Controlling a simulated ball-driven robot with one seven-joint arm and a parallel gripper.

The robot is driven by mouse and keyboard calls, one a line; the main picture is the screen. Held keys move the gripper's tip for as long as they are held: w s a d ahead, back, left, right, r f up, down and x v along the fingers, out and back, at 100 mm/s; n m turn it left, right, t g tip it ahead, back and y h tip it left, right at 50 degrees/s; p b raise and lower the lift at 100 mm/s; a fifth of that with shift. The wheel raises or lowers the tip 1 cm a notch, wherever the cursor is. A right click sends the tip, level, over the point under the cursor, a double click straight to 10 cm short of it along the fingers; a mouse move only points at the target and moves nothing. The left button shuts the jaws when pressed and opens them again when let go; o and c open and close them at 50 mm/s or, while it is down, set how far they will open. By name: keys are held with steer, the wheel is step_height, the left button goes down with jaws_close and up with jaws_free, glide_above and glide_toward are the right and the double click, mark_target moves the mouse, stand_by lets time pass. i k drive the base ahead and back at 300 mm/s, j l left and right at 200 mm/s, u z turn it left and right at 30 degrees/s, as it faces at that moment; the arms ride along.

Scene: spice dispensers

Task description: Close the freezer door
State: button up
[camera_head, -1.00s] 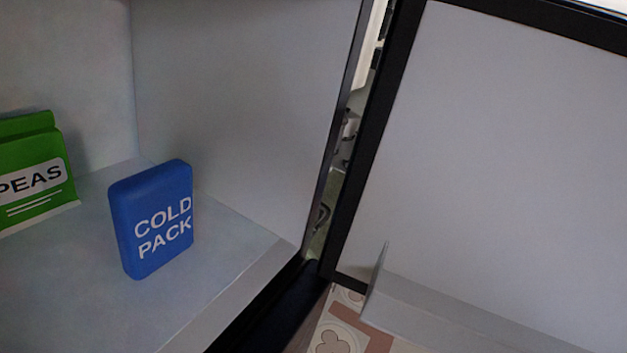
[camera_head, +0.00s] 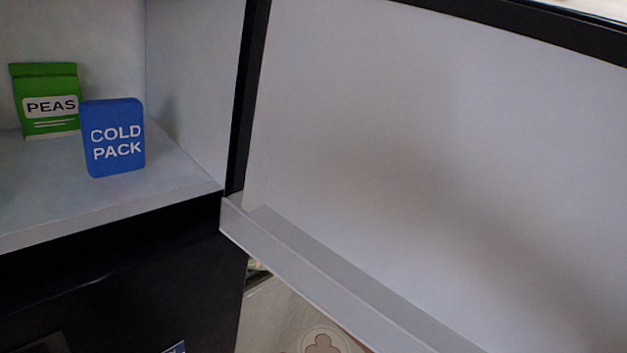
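The freezer door (camera_head: 430,150) stands open and fills the right half of the head camera view. Its pale inner face and dark edge show, with a light shelf ledge (camera_head: 330,280) along its lower part. The open freezer compartment (camera_head: 190,90) is at the left, with pale walls and floor. The door's dark hinge-side edge meets the compartment's right edge. My gripper is not in view.
Inside the freezer stand a green peas bag (camera_head: 47,100) and a blue cold pack (camera_head: 114,137). A dark panel (camera_head: 120,275) lies below the compartment. Patterned floor (camera_head: 300,320) shows under the door.

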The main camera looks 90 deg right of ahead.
mark_target(427, 175)
steer(key=k+l, duration=0.15)
steer(key=k, duration=0.3)
steer(key=k+l, duration=0.1)
steer(key=k, duration=0.35)
steer(key=k+l, duration=0.15)
steer(key=k, duration=0.25)
steer(key=k+l+z, duration=0.3)
steer(key=k, duration=0.2)
steer(key=k+l+z, duration=0.35)
steer(key=k, duration=0.2)
